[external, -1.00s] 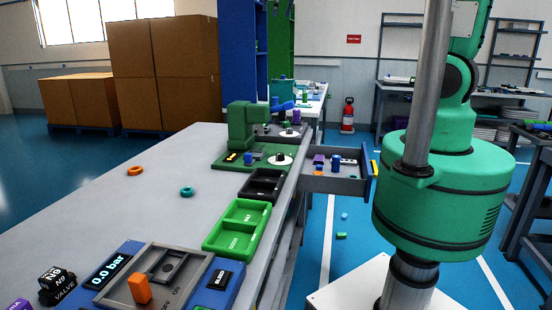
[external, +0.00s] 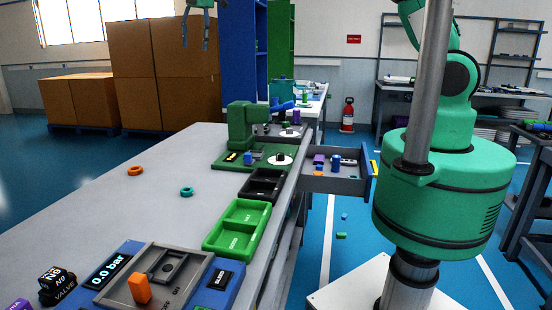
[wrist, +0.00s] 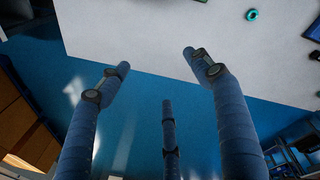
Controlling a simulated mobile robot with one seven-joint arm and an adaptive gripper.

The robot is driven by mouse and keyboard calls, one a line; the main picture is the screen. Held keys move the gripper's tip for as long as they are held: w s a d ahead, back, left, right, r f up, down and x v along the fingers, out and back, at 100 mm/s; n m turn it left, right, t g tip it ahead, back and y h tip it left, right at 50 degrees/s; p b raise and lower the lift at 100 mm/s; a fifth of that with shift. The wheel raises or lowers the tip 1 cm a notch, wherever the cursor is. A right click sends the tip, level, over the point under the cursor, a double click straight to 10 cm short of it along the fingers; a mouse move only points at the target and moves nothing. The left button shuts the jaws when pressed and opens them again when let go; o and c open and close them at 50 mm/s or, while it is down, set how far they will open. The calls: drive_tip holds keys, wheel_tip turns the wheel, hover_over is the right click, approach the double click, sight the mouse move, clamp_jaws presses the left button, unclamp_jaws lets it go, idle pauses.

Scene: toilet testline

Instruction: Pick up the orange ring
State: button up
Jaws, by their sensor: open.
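The orange ring (external: 135,171) lies flat on the left part of the grey table top (external: 110,215). A teal ring (external: 187,191) lies to its right and a little nearer. My gripper (external: 195,42) is high at the top of the external view, well above the table and apart from both rings. In the wrist view its three blue fingers (wrist: 158,70) are spread and empty. That view shows the teal ring (wrist: 252,15) at the top; I cannot make out the orange ring there.
A green machine (external: 243,135), a black tray (external: 262,185) and a green tray (external: 237,226) stand along the table's right side. An open drawer (external: 340,185) juts out. A blue panel (external: 222,280) with an orange switch is in front. Cardboard boxes (external: 165,75) stand behind. The table around the rings is clear.

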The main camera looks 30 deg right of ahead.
drive_tip(key=w+a+f+n+g, duration=0.15)
drive_tip(key=a+f+n, duration=0.35)
drive_tip(key=a+f, duration=1.05)
drive_tip(key=n+h, duration=0.1)
drive_tip(key=n, duration=0.4)
hover_over(135, 169)
wheel_tip(135, 169, down, 14)
drive_tip(key=shift+w+p, duration=0.3)
drive_tip(key=shift+f, duration=0.15)
drive_tip(key=shift+f+b, duration=0.4)
drive_tip(key=shift+f, duration=3.85)
drive_tip(key=shift+f+b, duration=0.35)
drive_tip(key=shift+f, duration=2.2)
drive_tip(key=c, duration=1.1)
